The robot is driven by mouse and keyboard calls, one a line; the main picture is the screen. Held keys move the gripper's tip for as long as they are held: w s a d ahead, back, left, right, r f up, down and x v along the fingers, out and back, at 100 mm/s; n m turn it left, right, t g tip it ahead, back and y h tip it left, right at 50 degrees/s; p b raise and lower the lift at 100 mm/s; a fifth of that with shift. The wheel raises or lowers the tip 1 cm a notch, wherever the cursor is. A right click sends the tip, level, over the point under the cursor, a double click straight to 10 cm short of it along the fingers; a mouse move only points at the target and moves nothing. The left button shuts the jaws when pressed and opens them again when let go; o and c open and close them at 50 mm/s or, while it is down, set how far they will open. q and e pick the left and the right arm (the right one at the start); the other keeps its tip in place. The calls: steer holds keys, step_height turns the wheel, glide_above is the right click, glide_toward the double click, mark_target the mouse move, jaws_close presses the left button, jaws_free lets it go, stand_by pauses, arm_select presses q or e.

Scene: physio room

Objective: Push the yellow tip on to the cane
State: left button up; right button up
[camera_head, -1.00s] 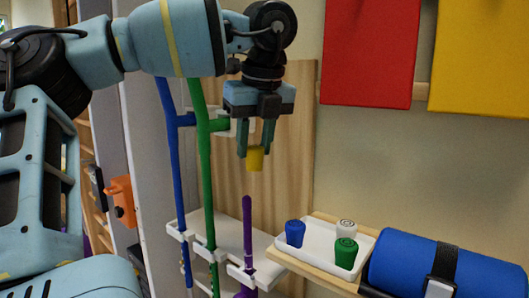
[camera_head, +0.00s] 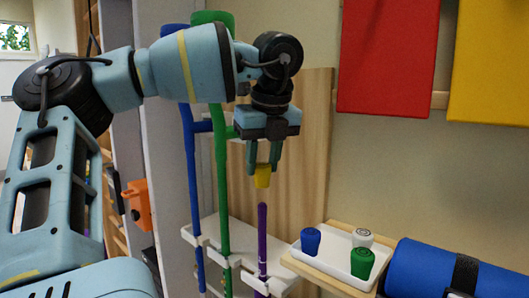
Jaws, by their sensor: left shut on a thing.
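My left gripper (camera_head: 264,168) points down and is shut on the yellow tip (camera_head: 263,177), a small cup-like cap. The purple cane (camera_head: 262,235) stands upright in the white rack (camera_head: 213,238), with its bare upper end just below the yellow tip. A small gap shows between them, and the tip appears roughly above the cane. A blue cane (camera_head: 193,190) and a green cane (camera_head: 222,190) stand to the left in the same rack. My right gripper is not in view.
A white tray (camera_head: 343,266) on a wooden shelf (camera_head: 322,279) holds a blue tip (camera_head: 311,241), a green tip (camera_head: 362,262) and a white tip (camera_head: 362,237). A strapped blue roll (camera_head: 420,270) lies at right. A wooden panel (camera_head: 308,150) stands behind the gripper.

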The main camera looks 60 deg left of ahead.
mark_target(264, 183)
arm_select(q)
steer(key=shift+f+b, duration=0.4)
steer(key=shift+f, duration=1.05)
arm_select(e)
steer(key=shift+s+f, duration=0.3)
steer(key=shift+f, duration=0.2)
arm_select(q)
steer(key=shift+f+b, duration=0.2)
steer(key=shift+b, duration=0.15)
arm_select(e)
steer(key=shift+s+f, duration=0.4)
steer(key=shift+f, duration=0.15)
